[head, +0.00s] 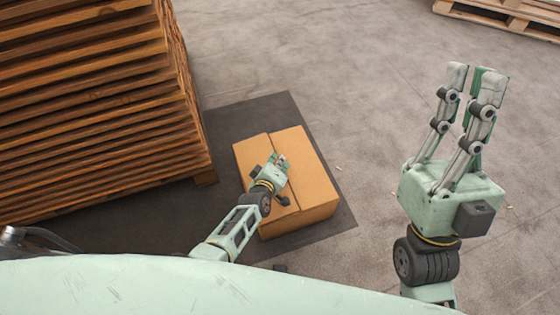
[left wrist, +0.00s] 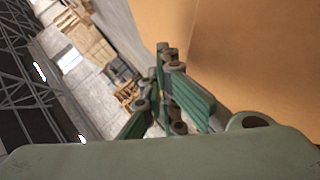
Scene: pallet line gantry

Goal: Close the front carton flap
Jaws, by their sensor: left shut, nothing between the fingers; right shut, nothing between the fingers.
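A brown cardboard carton (head: 310,175) sits on a dark mat on the floor. Its top looks mostly flat, with a seam across it between the flaps; part of the seam and the near left side are hidden by my left arm. My left gripper (head: 279,160) is shut and empty, over or against the carton's top; I cannot tell whether it touches. In the left wrist view the shut fingers (left wrist: 167,60) are beside a large brown carton surface (left wrist: 250,50). My right gripper (head: 472,70) is shut and empty, raised at the right, away from the carton.
A tall stack of wooden pallets (head: 90,100) stands at the left, close to the carton. The dark mat (head: 265,108) lies under the carton. Another pallet (head: 510,15) is at the top right. The concrete floor (head: 350,70) between them is largely clear, with a few small scraps.

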